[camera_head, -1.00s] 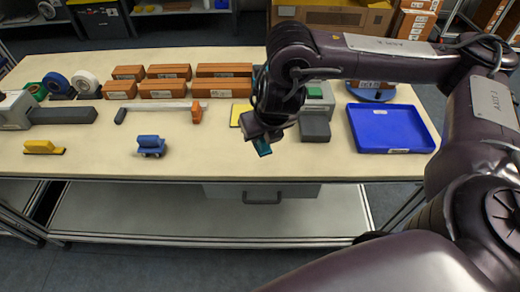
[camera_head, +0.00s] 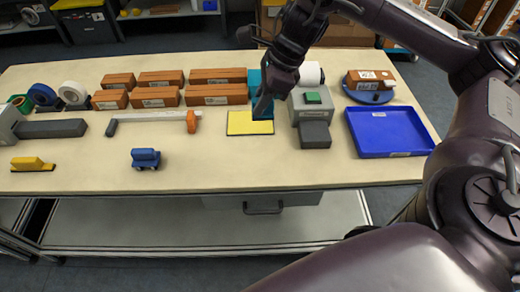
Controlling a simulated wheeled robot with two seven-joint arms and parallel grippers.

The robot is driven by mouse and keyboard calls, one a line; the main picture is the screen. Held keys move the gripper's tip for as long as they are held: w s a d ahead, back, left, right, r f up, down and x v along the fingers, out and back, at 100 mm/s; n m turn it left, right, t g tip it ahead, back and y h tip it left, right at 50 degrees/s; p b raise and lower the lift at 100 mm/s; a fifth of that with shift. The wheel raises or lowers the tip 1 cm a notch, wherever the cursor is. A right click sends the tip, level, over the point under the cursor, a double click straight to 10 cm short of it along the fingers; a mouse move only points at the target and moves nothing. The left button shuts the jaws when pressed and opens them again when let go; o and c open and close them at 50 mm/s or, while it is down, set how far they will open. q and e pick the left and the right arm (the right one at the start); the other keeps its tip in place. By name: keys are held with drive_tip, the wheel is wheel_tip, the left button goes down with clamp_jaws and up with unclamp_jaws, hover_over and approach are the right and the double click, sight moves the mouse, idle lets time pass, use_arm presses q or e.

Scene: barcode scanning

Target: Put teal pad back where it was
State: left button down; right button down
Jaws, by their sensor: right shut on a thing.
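The teal pad (camera_head: 254,82) shows beside and partly behind my right gripper (camera_head: 264,102), in the middle of the head view. My right gripper is shut on it, above the table near the far edge of a yellow pad (camera_head: 249,124). Much of the teal pad is hidden by the gripper, and I cannot tell whether it touches the table. My left gripper is not in view.
A grey device with a green button (camera_head: 313,98) stands just right of the gripper. A blue tray (camera_head: 388,132) and a brown box on a round blue stand (camera_head: 370,96) are further right. Brown boxes (camera_head: 218,94) stand to the left. The front table strip is mostly clear.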

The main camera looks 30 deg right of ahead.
wheel_tip(320, 180, down, 18)
drive_tip(key=b, duration=0.4)
drive_tip(key=shift+f, duration=0.25)
drive_tip(key=shift+f, duration=0.15)
drive_tip(key=c, duration=1.3)
unclamp_jaws()
drive_tip(key=shift+o, duration=0.2)
